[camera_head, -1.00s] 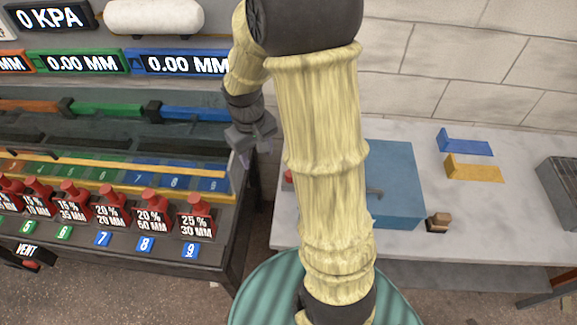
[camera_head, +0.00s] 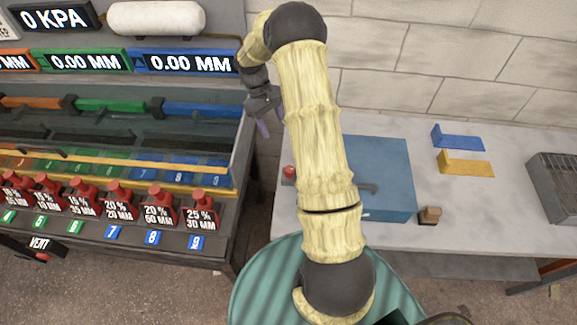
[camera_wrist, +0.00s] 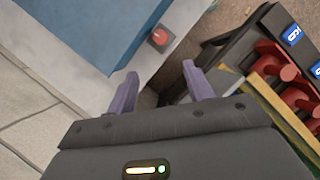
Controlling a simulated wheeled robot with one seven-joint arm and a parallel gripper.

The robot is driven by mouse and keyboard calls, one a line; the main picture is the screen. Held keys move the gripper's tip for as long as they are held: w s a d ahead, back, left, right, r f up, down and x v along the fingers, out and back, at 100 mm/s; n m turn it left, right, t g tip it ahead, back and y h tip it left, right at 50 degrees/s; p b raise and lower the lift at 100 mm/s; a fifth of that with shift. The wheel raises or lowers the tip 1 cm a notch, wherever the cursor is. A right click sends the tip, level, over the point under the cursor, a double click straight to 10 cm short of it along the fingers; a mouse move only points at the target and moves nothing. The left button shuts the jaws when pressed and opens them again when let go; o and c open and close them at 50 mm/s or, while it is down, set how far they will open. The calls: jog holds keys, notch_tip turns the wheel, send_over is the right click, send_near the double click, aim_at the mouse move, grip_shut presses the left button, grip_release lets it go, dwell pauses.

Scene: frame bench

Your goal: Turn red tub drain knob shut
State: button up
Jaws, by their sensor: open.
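A small red knob (camera_head: 289,170) on a dark base sits on the pale bench at the left side of a blue tub-like box (camera_head: 390,160). The red knob also shows in the wrist view (camera_wrist: 160,37), beyond the fingertips and close to the bench edge. My gripper (camera_head: 270,121) is open and empty, above and behind the knob, over the gap between the bench and the machine. In the wrist view its two purple fingers (camera_wrist: 160,75) are spread apart and touch nothing. My arm hides part of the blue box.
The machine at left carries several red-topped weights (camera_head: 198,208) and a yellow rail (camera_head: 170,183). On the pale bench (camera_head: 480,215) are a blue bracket (camera_head: 458,138), a yellow bracket (camera_head: 465,164), a small brown block (camera_head: 430,215) and a grey wire basket (camera_head: 555,185). A brick wall stands behind.

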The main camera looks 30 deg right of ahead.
aim_at(289, 168)
jog(key=p+x, duration=0.5)
jog(key=x, duration=1.2)
jog(key=shift+f, duration=0.25)
jog(key=c, duration=1)
